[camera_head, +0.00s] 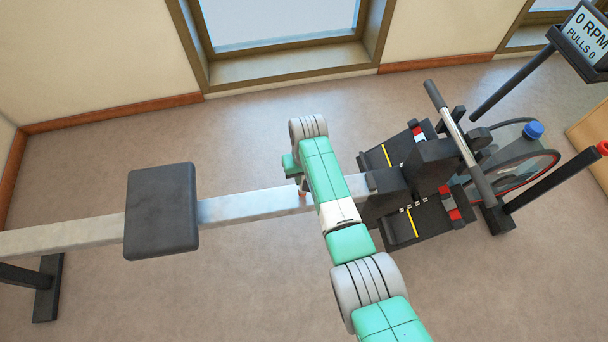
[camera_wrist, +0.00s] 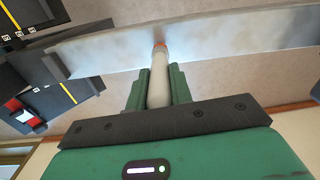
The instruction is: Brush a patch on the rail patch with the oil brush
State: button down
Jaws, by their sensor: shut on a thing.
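The metal rail (camera_head: 255,205) of a rowing machine runs across the head view from the left to the footrests. It also crosses the top of the wrist view (camera_wrist: 235,50), with cloudy pale patches on its face. My gripper (camera_wrist: 158,75) has its green fingers shut on the oil brush (camera_wrist: 158,85), which has a pale handle and an orange-brown tip. In the head view my arm hides most of the gripper and brush beside the rail.
The black seat (camera_head: 162,210) sits on the rail to the left. The footrests (camera_head: 405,185), the handle bar (camera_head: 460,145) and the flywheel (camera_head: 515,165) stand to the right. A monitor (camera_head: 585,38) is at the top right. The floor below the seat is clear.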

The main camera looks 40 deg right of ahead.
jog(key=shift+f, duration=0.55)
dwell(1.4)
jog(key=shift+d, duration=0.1)
jog(key=shift+s+d, duration=0.6)
jog(key=shift+d, duration=0.2)
jog(key=shift+s+d+f, duration=0.1)
jog(key=shift+s+d, duration=0.5)
jog(key=shift+d, duration=0.3)
jog(key=shift+s+d, duration=0.6)
jog(key=shift+d, duration=0.3)
jog(key=shift+d, duration=0.1)
